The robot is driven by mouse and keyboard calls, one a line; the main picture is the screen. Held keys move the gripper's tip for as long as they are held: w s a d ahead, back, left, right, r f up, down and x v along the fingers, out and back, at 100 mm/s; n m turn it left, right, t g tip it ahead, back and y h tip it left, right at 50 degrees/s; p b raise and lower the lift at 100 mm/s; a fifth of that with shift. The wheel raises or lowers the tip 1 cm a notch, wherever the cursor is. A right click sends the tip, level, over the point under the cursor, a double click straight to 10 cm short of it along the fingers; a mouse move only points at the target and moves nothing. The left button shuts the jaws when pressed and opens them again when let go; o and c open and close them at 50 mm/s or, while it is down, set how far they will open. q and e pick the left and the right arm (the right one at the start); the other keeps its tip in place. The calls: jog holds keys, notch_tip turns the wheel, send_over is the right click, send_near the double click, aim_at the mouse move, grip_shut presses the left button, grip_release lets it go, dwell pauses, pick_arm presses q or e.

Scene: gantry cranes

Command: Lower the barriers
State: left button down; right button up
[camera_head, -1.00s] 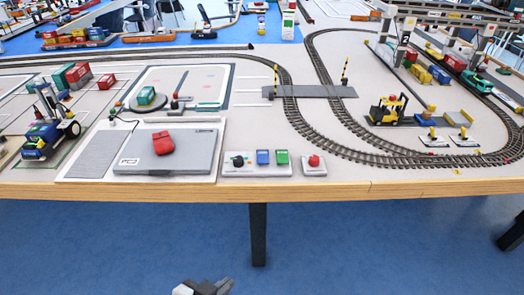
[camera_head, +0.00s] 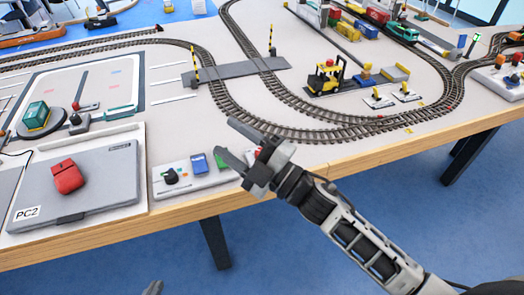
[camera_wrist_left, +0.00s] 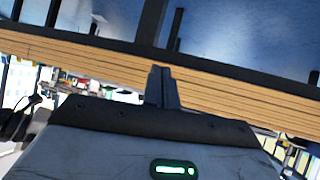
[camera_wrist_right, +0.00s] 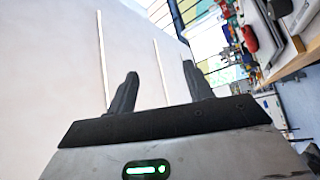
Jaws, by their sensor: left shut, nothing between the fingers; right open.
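Two yellow-and-black striped barriers stand upright by the grey level crossing (camera_head: 235,72): the left barrier (camera_head: 195,62) and the right barrier (camera_head: 271,40). A control panel (camera_head: 192,180) near the table's front edge carries a black knob (camera_head: 171,176), a blue button (camera_head: 199,163) and a green button (camera_head: 221,158).
A laptop-like grey case (camera_head: 80,190) with a red item (camera_head: 67,176) lies left of the panel. Railway track (camera_head: 330,132) curves behind my right gripper. A yellow forklift (camera_head: 326,77) stands inside the curve. Blue floor lies in front of the table's wooden edge (camera_head: 360,158).

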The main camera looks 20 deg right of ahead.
jog(key=a+r+n+g+y+b, duration=0.2)
jog(key=a+n+g+y+b, duration=0.15)
jog(key=n+g, duration=1.55)
jog(key=w+d+n+t+h+b, duration=0.2)
jog(key=w+d+n+h, duration=0.25)
jog(key=d+h, duration=0.35)
jog(key=w+d+n+t+h+b, duration=0.1)
jog(key=w+d+n+t+h, duration=0.3)
jog(key=d, duration=0.6)
pick_arm(q)
jog(key=shift+w+d+f+n+t+h, duration=0.1)
jog(key=shift+d+f+n+t+h, duration=0.15)
jog(key=shift+f, duration=0.4)
jog(key=shift+w+d+f+n+t+h, duration=0.15)
jog(key=shift+d+f, duration=0.15)
jog(key=shift+f, duration=0.3)
pick_arm(e)
jog(key=shift+n+g+h, duration=0.65)
jog(key=shift+g, duration=0.15)
jog(key=x, duration=0.5)
jog(key=s+x, duration=0.1)
jog(key=x, duration=0.9)
jog(key=shift+s+a+f, duration=0.25)
jog(key=shift+f, duration=0.1)
pick_arm(q)
jog(key=shift+s, duration=0.1)
pick_arm(e)
jog(key=c, duration=1)
